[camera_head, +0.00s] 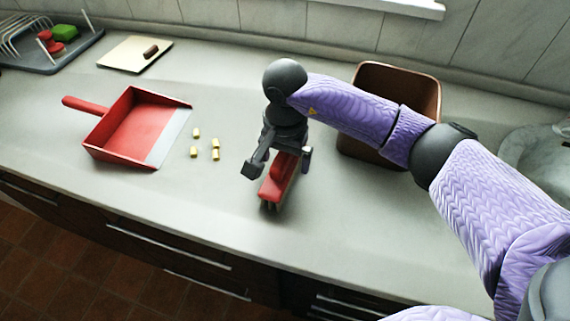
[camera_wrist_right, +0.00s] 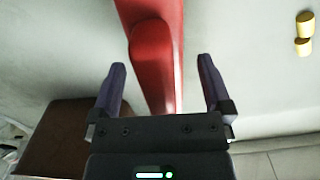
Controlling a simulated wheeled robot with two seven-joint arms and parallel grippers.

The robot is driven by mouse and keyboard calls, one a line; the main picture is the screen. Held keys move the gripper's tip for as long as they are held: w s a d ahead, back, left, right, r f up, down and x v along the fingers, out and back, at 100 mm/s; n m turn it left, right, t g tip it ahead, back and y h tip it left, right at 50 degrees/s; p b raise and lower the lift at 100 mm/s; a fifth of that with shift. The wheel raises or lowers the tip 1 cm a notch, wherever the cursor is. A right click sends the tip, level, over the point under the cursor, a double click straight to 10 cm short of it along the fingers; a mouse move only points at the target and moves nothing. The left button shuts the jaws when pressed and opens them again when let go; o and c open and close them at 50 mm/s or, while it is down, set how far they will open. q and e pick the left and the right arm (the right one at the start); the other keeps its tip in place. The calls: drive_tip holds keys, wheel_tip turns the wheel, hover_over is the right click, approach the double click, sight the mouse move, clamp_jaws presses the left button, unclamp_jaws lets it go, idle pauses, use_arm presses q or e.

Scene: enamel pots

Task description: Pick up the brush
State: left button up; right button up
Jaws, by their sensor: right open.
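The red brush (camera_head: 279,181) lies on the grey counter, its dark bristles just showing at its near end. My right gripper (camera_head: 280,166) is over the brush with one finger on each side of it. In the right wrist view the brush (camera_wrist_right: 153,50) runs between the two fingers of the open gripper (camera_wrist_right: 160,85), with gaps on both sides. Part of the brush is hidden under the gripper in the head view. My left gripper is not in view.
A red dustpan (camera_head: 128,128) lies to the left, with several yellow pieces (camera_head: 215,143) between it and the brush. A brown bin (camera_head: 412,84) stands behind my right arm. A board (camera_head: 133,54) and a dish rack (camera_head: 40,50) are at the back left. The front counter is clear.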

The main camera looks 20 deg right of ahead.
drive_tip(key=c, duration=1.1)
drive_tip(key=shift+c, duration=1.1)
wheel_tip(320, 180, up, 10)
drive_tip(key=shift+r+p, duration=0.1)
drive_tip(key=shift+p, duration=0.95)
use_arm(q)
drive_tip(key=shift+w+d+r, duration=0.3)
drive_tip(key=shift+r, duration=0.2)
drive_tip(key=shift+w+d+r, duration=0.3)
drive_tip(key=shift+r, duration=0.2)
use_arm(e)
drive_tip(key=s+n, duration=0.2)
drive_tip(key=s+d+n, duration=0.1)
drive_tip(key=s+n, duration=0.2)
drive_tip(key=s+d+n, duration=0.1)
drive_tip(key=s+n, duration=0.1)
drive_tip(key=shift+s+d+n, duration=0.25)
drive_tip(key=shift+n, duration=0.15)
